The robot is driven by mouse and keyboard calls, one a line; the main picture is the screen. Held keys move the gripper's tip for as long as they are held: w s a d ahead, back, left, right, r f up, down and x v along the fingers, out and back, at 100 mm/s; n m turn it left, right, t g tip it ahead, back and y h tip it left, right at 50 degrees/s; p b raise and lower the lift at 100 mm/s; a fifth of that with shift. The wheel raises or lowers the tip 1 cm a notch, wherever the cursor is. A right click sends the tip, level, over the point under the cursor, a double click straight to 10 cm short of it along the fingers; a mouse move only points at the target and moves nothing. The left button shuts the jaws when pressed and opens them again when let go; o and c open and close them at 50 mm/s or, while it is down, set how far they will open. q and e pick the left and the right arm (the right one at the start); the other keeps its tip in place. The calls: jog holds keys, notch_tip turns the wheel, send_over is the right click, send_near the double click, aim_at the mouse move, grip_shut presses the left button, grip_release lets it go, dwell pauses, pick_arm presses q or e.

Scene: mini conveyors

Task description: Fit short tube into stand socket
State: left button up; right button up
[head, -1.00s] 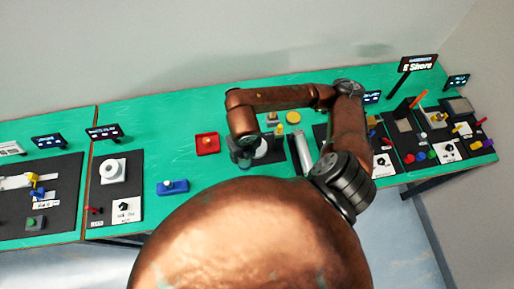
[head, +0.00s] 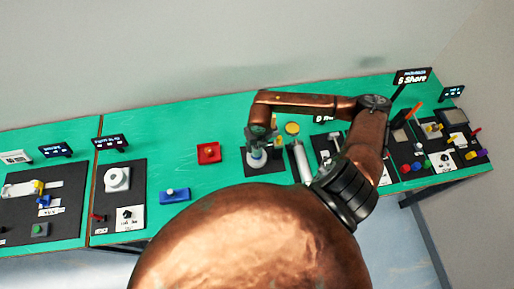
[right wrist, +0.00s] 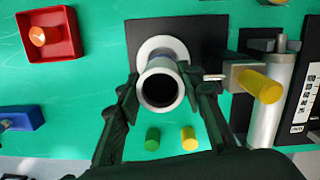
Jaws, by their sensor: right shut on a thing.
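My right gripper (right wrist: 160,98) is shut on a short, pale grey tube (right wrist: 162,84), with one finger on each side. The tube's dark open end faces the wrist camera. Behind the tube is a white round stand (right wrist: 161,45) on a black mat (right wrist: 200,32); the tube overlaps it and hides its socket. In the head view my right gripper (head: 260,142) is over the white stand (head: 256,163). I cannot tell whether the tube is above the socket or inside it. My left gripper is not in view.
A red tray (right wrist: 70,47) with an orange knob and a blue block (right wrist: 18,118) lie to the left. A grey cylinder (right wrist: 272,105) and a yellow peg (right wrist: 260,86) are close on the right. Small green (right wrist: 152,138) and yellow (right wrist: 189,138) pieces show between the fingers.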

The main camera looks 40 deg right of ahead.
jog(key=f, duration=0.1)
jog(key=f+p, duration=0.1)
jog(key=f, duration=0.1)
jog(key=shift+w+d, duration=0.15)
jog(key=shift+d, duration=0.05)
jog(key=shift+f+p, duration=0.2)
jog(key=shift+p, duration=0.1)
jog(key=shift+f, duration=0.1)
jog(key=shift+f, duration=0.15)
jog(key=o, duration=1.4)
